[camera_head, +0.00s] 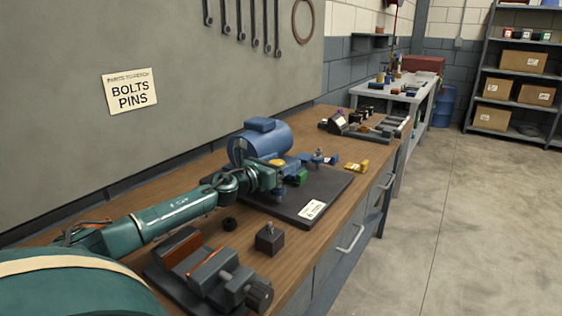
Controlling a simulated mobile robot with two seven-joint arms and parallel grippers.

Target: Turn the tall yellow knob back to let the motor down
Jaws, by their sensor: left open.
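The blue motor (262,142) sits at the back of a dark base plate (325,187) on the bench. A small yellow round top (277,162) shows in front of the motor, beside my wrist; it may be the tall yellow knob, and its lower part is hidden. My left gripper (297,166) is open in front of the motor, close to this yellow top. I cannot tell whether they touch. A green part (301,177) shows just below the gripper. My right gripper is not in view.
A yellow piece (357,166) lies near the plate's right end. Dark trays (372,130) lie farther back. The floor at right is clear.

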